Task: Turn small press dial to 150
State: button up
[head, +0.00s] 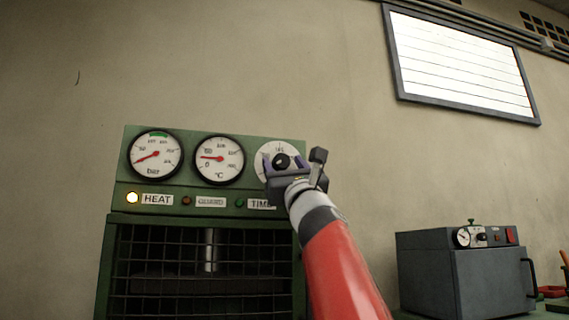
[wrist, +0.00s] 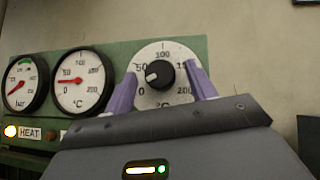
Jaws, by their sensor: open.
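A white dial (head: 268,150) with a black knob (head: 281,161) sits at the right of the green press's panel. In the wrist view the dial (wrist: 163,50) reads 0, 50, 100, 150, 200 and °C. The white mark on its knob (wrist: 160,74) points left, near 50. My gripper (head: 283,163) is in front of the dial, and its purple fingers are open, one on each side of the knob. In the wrist view my gripper (wrist: 161,76) straddles the knob with gaps visible; contact cannot be told.
Two red-needle gauges, bar (head: 155,155) and °C (head: 218,159), sit left of the dial. Below are a lit HEAT lamp (head: 132,197) and a wire guard (head: 180,270). A grey box (head: 465,280) with its own small dial stands at the right. A whiteboard (head: 460,65) hangs above.

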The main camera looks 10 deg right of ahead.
jog(key=c, duration=1)
